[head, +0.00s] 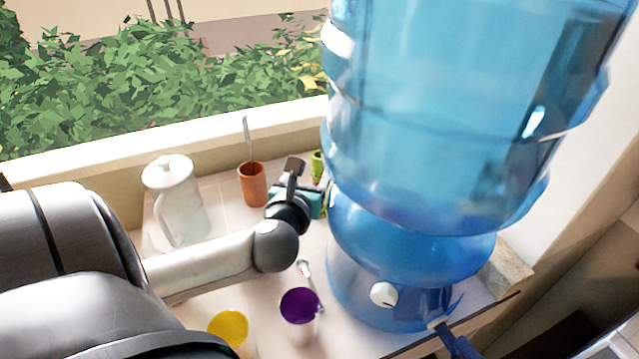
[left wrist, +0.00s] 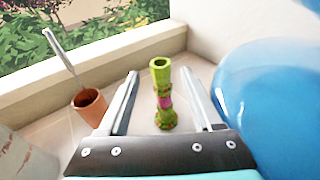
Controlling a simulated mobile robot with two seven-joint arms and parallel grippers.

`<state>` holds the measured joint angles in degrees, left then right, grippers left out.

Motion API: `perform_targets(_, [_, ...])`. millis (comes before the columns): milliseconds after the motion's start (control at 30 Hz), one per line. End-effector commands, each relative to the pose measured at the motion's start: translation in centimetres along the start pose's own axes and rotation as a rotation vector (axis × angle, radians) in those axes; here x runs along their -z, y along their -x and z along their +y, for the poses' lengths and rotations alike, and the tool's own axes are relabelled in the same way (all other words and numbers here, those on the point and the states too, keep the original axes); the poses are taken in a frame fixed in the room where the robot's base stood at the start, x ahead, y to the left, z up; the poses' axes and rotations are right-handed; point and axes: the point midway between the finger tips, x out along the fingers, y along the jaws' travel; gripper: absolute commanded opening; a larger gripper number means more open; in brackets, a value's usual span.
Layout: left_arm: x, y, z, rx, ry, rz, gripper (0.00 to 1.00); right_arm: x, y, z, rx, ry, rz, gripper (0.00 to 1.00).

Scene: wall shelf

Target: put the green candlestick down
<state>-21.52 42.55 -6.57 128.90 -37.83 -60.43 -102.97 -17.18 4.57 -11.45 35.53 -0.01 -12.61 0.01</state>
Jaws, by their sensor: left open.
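The green candlestick (left wrist: 162,82), with a pink band round its middle, stands upright on the pale surface in the left wrist view. In the head view only a bit of its green top (head: 317,163) shows behind my gripper and beside the water dispenser. My left gripper (left wrist: 159,74) is open, its two fingers on either side of the candlestick with gaps visible on both sides. In the head view my left gripper (head: 308,190) is partly hidden by its own wrist. My right gripper is not in view.
A large blue water dispenser (head: 430,120) stands close on the right. A terracotta cup (head: 253,186) with a metal utensil and a white lidded jug (head: 176,200) stand left. A purple-topped cup (head: 300,306), a spoon (head: 306,272) and a yellow round item (head: 228,327) are nearer.

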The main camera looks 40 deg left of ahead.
Motion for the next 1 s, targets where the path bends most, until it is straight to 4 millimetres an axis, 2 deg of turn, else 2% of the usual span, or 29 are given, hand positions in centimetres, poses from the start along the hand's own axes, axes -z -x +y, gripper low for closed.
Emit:
perform_targets(33, [1.6, -0.3, 0.1, -0.003, 0.001, 0.005, 0.66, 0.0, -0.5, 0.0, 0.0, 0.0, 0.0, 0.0])
perform_targets(200, [4.9, -0.9, 0.0, -0.002, 0.001, 0.004, 0.66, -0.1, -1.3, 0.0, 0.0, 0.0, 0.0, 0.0])
perform_targets(533, [4.4, -3.2, 0.0, 0.0, 0.002, -0.001, 0.66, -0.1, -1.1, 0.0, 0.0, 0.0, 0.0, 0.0])
perform_targets(800, [4.4, -6.8, -0.1, 0.0, 0.003, -0.001, 0.66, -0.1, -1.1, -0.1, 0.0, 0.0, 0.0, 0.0])
perform_targets(1000, [4.4, -8.3, -0.1, 0.002, 0.002, 0.0, 0.66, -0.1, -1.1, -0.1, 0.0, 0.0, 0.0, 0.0])
